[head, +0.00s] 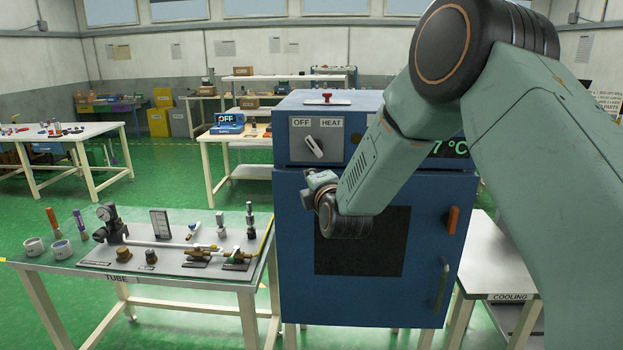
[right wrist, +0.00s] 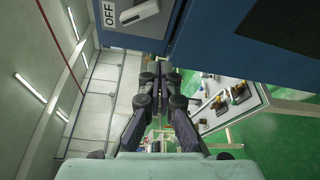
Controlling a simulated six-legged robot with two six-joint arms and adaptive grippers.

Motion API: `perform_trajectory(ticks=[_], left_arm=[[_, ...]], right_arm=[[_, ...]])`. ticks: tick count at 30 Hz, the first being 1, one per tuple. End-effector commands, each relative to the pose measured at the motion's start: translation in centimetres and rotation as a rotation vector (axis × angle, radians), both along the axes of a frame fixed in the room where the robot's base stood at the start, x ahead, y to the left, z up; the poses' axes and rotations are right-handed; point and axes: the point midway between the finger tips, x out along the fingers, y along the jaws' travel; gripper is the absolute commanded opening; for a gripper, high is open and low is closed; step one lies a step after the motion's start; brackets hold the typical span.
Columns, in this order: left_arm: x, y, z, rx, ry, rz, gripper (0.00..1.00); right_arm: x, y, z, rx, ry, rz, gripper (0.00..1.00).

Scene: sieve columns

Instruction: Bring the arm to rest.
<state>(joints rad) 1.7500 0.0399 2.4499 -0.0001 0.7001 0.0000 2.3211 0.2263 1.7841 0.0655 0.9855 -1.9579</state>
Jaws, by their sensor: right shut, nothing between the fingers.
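My right arm (head: 500,110) reaches in from the right of the head view, bent, in front of the blue oven (head: 290,240). My right gripper (head: 318,180) is small and partly hidden by its wrist, in front of the oven's upper left, below the switch plate. In the right wrist view the right gripper (right wrist: 166,72) has its fingers together with nothing between them. The blue oven front (right wrist: 260,55) fills the upper right there. I cannot tell the exact gap between fingers and oven. My left gripper is not in view.
The oven has an OFF/HEAT switch (head: 314,147), its upper end tilted toward OFF, and a door handle (head: 441,284). Left is the TUBE table (head: 180,279) with a gauge (head: 106,212) and fittings. Right is the COOLING table (head: 498,270). Green floor (head: 170,200) lies open behind the TUBE table.

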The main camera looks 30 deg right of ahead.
Motion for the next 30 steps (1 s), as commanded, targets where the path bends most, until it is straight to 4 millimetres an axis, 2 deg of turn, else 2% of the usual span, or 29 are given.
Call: perform_trajectory(ticks=[11,14,18,23,26,30], left_arm=[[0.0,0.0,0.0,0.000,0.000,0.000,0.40],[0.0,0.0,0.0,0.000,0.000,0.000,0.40],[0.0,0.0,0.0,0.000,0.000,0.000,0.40],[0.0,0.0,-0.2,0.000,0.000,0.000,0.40],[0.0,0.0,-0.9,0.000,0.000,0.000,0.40],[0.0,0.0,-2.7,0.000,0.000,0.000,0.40]], right_arm=[[0.0,0.0,0.0,0.008,-0.001,0.000,0.00],[0.0,0.0,-0.1,0.078,-0.012,-0.004,0.00],[-0.3,0.4,-1.2,0.321,-0.023,-0.017,0.00],[-2.5,1.7,-5.2,0.661,0.029,-0.057,0.00],[-4.7,2.9,-9.8,0.867,0.093,-0.110,0.00],[-9.1,4.8,-17.8,1.129,0.211,-0.232,0.00]])
